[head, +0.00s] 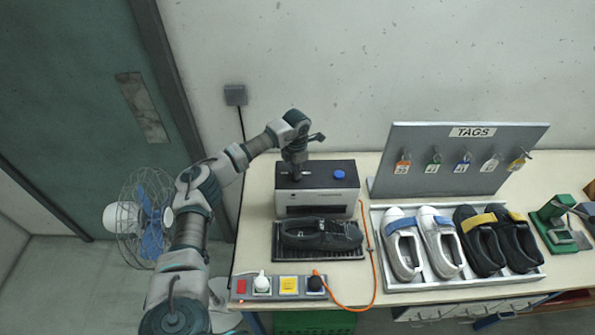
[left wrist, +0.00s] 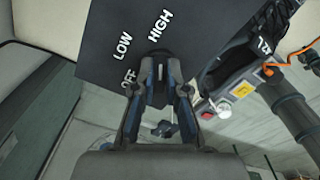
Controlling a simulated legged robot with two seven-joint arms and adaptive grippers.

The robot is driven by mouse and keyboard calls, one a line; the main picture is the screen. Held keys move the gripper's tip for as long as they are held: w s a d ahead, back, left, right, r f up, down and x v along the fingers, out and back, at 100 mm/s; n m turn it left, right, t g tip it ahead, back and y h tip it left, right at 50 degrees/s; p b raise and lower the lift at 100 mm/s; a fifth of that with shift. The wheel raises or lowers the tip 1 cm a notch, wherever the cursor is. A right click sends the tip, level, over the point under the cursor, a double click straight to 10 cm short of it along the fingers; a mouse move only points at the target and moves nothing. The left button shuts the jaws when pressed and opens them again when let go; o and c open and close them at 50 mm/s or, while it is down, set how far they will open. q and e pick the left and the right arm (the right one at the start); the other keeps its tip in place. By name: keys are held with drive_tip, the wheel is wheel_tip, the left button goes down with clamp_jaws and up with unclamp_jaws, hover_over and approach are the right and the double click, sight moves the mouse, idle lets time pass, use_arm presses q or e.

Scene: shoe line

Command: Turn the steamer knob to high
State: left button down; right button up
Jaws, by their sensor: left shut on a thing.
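The steamer (head: 325,197) is a grey box with a black top at the back left of the table. Its top fills the upper part of the left wrist view (left wrist: 105,75), with the white words OFF, LOW and HIGH around a dark round knob (left wrist: 160,56). My left gripper (head: 294,174) points down onto the left part of the steamer top. In the left wrist view its fingers (left wrist: 158,72) are shut on the knob, which they mostly cover. I cannot tell which word the knob's mark points at. My right gripper is out of view.
A blue button (head: 339,174) sits right of the knob. A black shoe (head: 320,235) lies on a dark grate before the steamer. A power strip (head: 240,288) with an orange cable is at the front left. A shoe tray (head: 470,277) and tag board (head: 400,185) stand right.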

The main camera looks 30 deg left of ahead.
use_arm(q)
drive_tip(key=shift+a+r, duration=0.15)
drive_tip(key=c, duration=1.3)
unclamp_jaws()
drive_tip(key=shift+c, duration=0.2)
drive_tip(key=shift+o, duration=0.7)
drive_tip(key=shift+s, duration=0.1)
drive_tip(key=shift+s+a, duration=0.1)
wheel_tip(320, 180, up, 12)
drive_tip(key=shift+f, duration=0.2)
